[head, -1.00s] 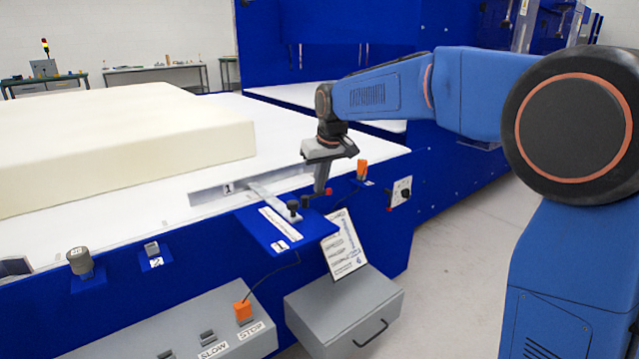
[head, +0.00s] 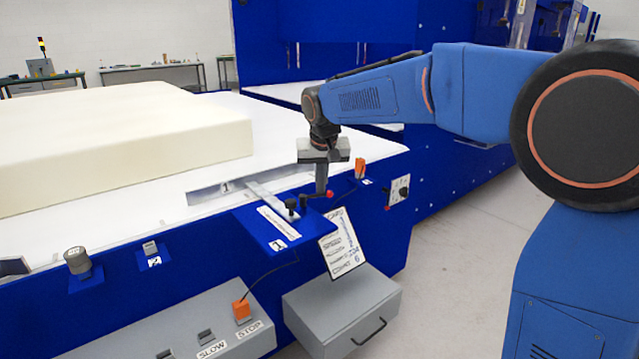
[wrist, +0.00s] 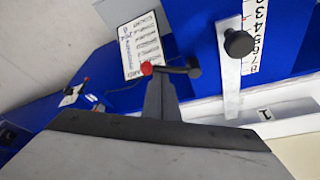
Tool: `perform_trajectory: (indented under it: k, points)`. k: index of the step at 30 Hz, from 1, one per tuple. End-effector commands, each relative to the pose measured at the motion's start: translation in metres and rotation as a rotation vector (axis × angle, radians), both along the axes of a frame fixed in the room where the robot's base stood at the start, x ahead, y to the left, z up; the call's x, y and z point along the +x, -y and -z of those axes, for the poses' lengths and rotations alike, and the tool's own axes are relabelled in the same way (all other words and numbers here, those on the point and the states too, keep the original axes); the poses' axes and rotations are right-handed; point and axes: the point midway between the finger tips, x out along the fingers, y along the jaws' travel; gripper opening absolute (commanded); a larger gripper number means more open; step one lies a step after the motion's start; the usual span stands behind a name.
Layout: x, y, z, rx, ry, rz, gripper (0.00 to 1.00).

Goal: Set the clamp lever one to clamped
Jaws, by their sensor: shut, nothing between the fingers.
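Clamp lever one (head: 316,196) is a short black handle with a red ball end, at the right edge of the blue bracket (head: 262,228) marked 1. In the head view its red end points right. In the wrist view the lever (wrist: 172,70) runs from its black pivot on the right to the red ball on the left. My gripper (head: 320,192) is shut and empty, pointing down at the lever. In the wrist view the fingertips (wrist: 158,82) are right beside the handle, near the red end; I cannot tell whether they touch it.
A black knob (head: 291,204) stands on the metal scale arm (head: 268,194) just left of the lever. Cream foam (head: 120,150) lies on the white table.

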Motion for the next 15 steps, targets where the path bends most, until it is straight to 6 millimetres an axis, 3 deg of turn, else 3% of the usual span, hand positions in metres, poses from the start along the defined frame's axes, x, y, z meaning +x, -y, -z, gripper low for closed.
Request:
perform_trajectory:
  k: [15]
  points:
    - [-0.026, -0.002, 0.000, -0.001, 0.000, 0.488, 0.00]
